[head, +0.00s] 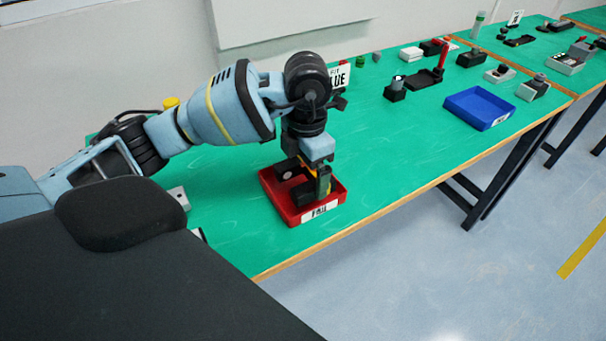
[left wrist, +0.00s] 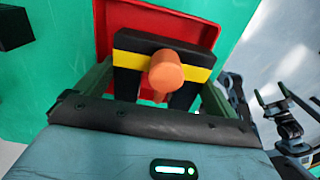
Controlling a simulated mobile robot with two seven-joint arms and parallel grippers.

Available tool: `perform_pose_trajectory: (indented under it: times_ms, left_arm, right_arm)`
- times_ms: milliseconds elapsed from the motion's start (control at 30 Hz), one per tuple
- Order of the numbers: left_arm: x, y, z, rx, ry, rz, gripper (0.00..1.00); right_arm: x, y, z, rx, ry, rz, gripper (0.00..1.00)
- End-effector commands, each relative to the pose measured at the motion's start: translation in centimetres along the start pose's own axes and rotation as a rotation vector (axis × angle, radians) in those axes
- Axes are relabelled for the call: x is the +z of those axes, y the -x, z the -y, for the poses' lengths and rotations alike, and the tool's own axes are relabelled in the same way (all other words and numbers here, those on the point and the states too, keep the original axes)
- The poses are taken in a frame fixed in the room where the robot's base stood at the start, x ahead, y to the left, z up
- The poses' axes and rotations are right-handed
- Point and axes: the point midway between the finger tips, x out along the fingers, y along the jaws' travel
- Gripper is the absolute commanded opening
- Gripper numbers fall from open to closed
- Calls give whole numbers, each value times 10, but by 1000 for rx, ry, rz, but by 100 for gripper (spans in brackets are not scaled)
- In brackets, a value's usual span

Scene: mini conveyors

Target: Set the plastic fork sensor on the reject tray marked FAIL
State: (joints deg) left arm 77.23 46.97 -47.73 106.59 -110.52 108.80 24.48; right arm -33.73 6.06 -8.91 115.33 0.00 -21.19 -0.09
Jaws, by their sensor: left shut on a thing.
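The plastic fork sensor (left wrist: 148,58) is a black forked block with a yellow band and an orange-brown round stub. My left gripper (head: 312,184) is shut on it, with one finger on each side in the left wrist view (left wrist: 152,88). The sensor (head: 303,194) is low within the walls of the red reject tray (head: 275,203), whose front label reads FAIL. The tray also shows in the left wrist view (left wrist: 103,35). I cannot tell whether the sensor touches the tray floor. My right gripper seems to show small at the right of the left wrist view (left wrist: 272,95).
A blue tray (head: 480,107) stands farther along the green bench (head: 390,140). Several small dark and white parts stand at the back, with a white sign (head: 340,76) behind my arm. The bench's front edge is close to the red tray. Bench between the trays is clear.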

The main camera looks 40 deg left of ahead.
Motion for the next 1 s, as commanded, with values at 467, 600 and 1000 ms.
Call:
perform_pose_trajectory:
  times_ms: [467, 600, 1000]
  left_arm:
    - [1, -27, -13, 0, 0, 0, 65]
    - [2, -36, -13, 0, 0, 3, 65]
    - [1, -40, -13, 1, 0, 1, 100]
  right_arm:
    - [0, 2, 0, 0, 0, 1, 100]
    - [0, 2, 0, 0, 0, 1, 100]
    - [2, 1, 0, 0, 0, 4, 100]
